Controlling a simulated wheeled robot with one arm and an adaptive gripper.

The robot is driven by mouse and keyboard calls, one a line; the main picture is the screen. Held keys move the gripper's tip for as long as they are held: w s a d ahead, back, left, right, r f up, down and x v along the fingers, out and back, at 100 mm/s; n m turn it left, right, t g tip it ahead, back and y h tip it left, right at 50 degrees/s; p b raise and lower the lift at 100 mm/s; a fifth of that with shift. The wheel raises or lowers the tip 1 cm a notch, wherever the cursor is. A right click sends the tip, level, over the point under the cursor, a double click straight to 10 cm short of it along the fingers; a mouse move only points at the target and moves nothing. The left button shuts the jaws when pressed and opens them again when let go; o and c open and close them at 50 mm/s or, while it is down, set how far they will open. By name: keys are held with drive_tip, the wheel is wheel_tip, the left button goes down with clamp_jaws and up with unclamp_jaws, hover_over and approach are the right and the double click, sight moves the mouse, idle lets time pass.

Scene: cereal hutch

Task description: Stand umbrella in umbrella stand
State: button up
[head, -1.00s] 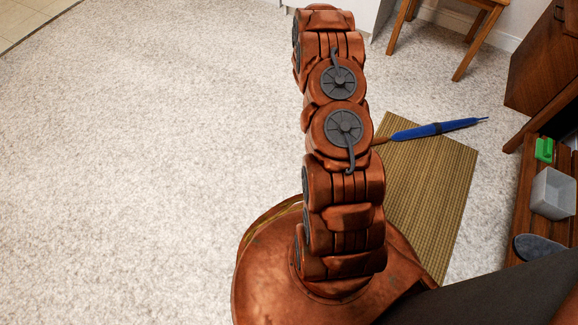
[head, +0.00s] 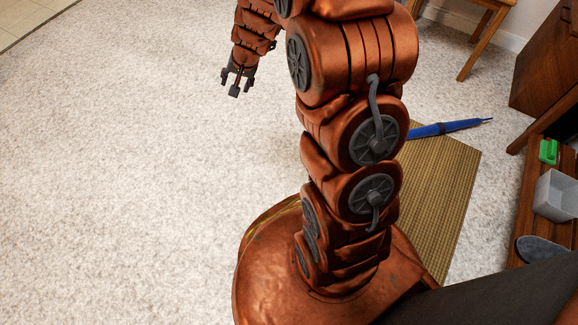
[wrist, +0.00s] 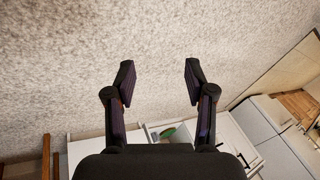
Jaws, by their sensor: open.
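The blue umbrella (head: 446,128) is folded and lies across the far end of the woven mat (head: 440,190). Its handle end is hidden behind my arm. My gripper (head: 238,82) is at the upper middle left, above bare carpet and well to the left of the umbrella. In the wrist view, my gripper (wrist: 160,74) has its two fingers spread apart with nothing between them. The umbrella does not show in the wrist view. I cannot make out an umbrella stand in either view.
A low wooden shelf (head: 522,205) on the right holds a grey bin (head: 556,195), a green item (head: 548,151) and a dark shoe (head: 541,249). A brown cabinet (head: 541,70) and a wooden chair (head: 478,45) stand behind. The carpet on the left is clear.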

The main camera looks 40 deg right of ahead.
drive_tip(key=s+a+r+n+g+y, duration=0.1)
drive_tip(key=s+a+r+n+g, duration=0.15)
drive_tip(key=s+a, duration=0.35)
drive_tip(key=s+a+r+n+g, duration=0.1)
drive_tip(key=s+a+r+n, duration=0.2)
drive_tip(key=s, duration=0.6)
drive_tip(key=s+d+r+n+g+h, duration=0.1)
drive_tip(key=s+r+g, duration=0.1)
drive_tip(key=s, duration=0.8)
drive_tip(key=s+r+n+g+h, duration=0.1)
drive_tip(key=s+r+n+g, duration=0.1)
drive_tip(key=s, duration=0.9)
drive_tip(key=shift+s+d+r+h, duration=0.2)
drive_tip(key=shift+d+r+h, duration=0.15)
drive_tip(key=shift+r, duration=0.3)
